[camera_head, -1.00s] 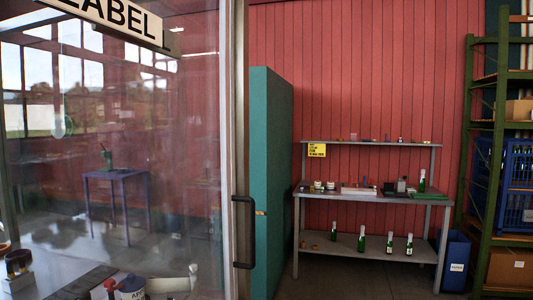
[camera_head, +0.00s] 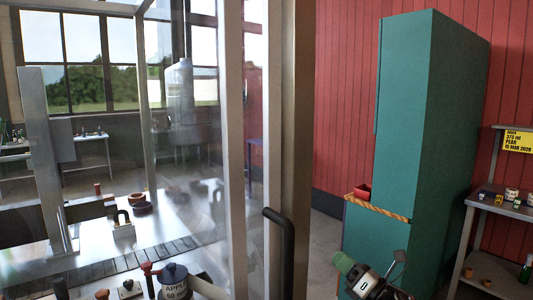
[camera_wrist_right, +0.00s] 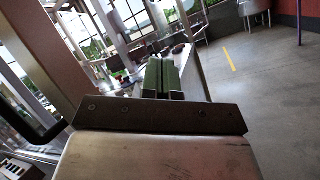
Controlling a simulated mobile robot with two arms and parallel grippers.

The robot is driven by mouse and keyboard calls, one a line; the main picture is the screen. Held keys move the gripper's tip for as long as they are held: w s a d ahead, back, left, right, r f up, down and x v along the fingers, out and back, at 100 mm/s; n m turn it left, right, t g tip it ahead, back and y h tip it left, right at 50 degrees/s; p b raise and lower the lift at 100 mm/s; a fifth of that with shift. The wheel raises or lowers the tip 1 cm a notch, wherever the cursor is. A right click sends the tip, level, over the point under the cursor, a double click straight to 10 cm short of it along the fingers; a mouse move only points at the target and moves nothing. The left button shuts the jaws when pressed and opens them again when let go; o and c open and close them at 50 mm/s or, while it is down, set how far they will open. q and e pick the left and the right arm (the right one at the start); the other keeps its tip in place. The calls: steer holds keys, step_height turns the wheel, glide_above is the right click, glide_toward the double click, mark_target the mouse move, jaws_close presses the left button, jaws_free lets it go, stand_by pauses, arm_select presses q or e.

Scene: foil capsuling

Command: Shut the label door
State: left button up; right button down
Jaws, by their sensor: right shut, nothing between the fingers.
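The label door is a tall glazed panel with a pale metal edge post (camera_head: 289,100) in the middle of the head view. A dark bar handle (camera_head: 284,232) is fixed on the post; what seem to be the post (camera_wrist_right: 50,55) and handle (camera_wrist_right: 30,125) also show at the left of the wrist view. I cannot tell how far the door stands from its frame. My right gripper (camera_head: 343,262) is to the right of the handle, apart from it and lower. Its green fingers (camera_wrist_right: 162,75) are shut and empty. My left gripper is not in view.
Behind the glass are a conveyor (camera_head: 110,264), a blue-lidded pot (camera_head: 174,281) and other parts. A teal cabinet (camera_head: 430,130) stands right of the door, with a wooden ledge (camera_head: 378,208) beside it. A shelf bench (camera_head: 500,207) is at far right. Open floor (camera_wrist_right: 250,85) shows in the wrist view.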

step_height(320, 180, up, 13)
steer(key=s+a+n+g+y, duration=0.2)
steer(key=n+g+y, duration=0.25)
steer(key=n, duration=0.65)
steer(key=n+g+h, duration=0.3)
steer(key=n+g, duration=0.6)
steer(key=n, duration=1.1)
glide_toward(262, 149)
steer(key=shift+t+y, duration=0.25)
steer(key=a+p, duration=0.1)
steer(key=a, duration=0.1)
steer(key=a+p, duration=0.1)
steer(key=a, duration=0.1)
steer(key=a+r+p, duration=0.1)
steer(key=a+p, duration=0.1)
steer(key=shift+s+a, duration=0.2)
steer(key=shift+a, duration=0.2)
steer(key=shift+s+a+f+p, duration=0.1)
steer(key=shift+s+a+p, duration=0.2)
steer(key=shift+a+p, duration=0.15)
steer(key=shift+s+a+p, duration=0.35)
steer(key=shift+a, duration=0.2)
steer(key=shift+s+a+f, duration=0.1)
steer(key=shift+s+a, duration=0.4)
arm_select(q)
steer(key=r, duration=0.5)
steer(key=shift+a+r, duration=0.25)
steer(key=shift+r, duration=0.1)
arm_select(e)
steer(key=shift+f, duration=0.1)
